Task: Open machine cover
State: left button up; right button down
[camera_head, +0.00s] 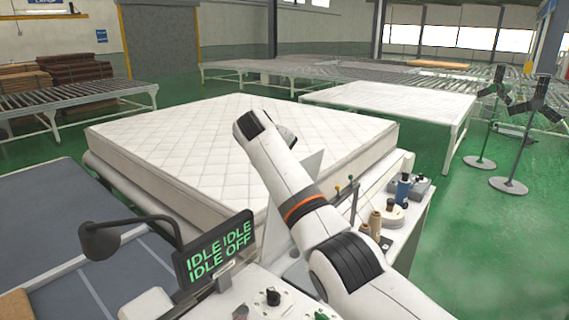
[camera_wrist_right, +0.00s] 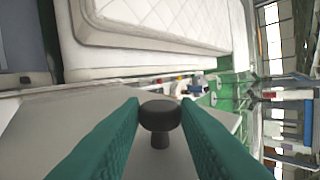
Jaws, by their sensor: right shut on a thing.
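My right gripper (camera_wrist_right: 160,102) shows as two green fingers in the right wrist view. They are shut on a black round knob (camera_wrist_right: 160,116) on a short stem. The knob stands on a flat grey panel (camera_wrist_right: 75,122), which looks like the machine cover. In the head view my right arm reaches in from the lower right and hides the gripper and knob. A pale panel edge (camera_head: 312,165) shows beside the arm, near the mattress (camera_head: 185,135). The machine's black display (camera_head: 215,250) reads IDLE IDLE, IDLE OFF. My left gripper is not in view.
A black lamp (camera_head: 103,240) stands left of the display. Thread spools (camera_head: 376,224) and a blue bottle (camera_head: 403,188) stand on the machine's right side. Roller conveyors (camera_head: 75,97) and a white table (camera_head: 390,100) are behind.

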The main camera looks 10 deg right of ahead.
jog(key=shift+f, duration=0.1)
jog(key=c, duration=1.1)
grip_release()
jog(key=shift+s+d, duration=0.1)
jog(key=shift+d, duration=0.05)
jog(key=b+v, duration=0.5)
jog(key=v, duration=0.7)
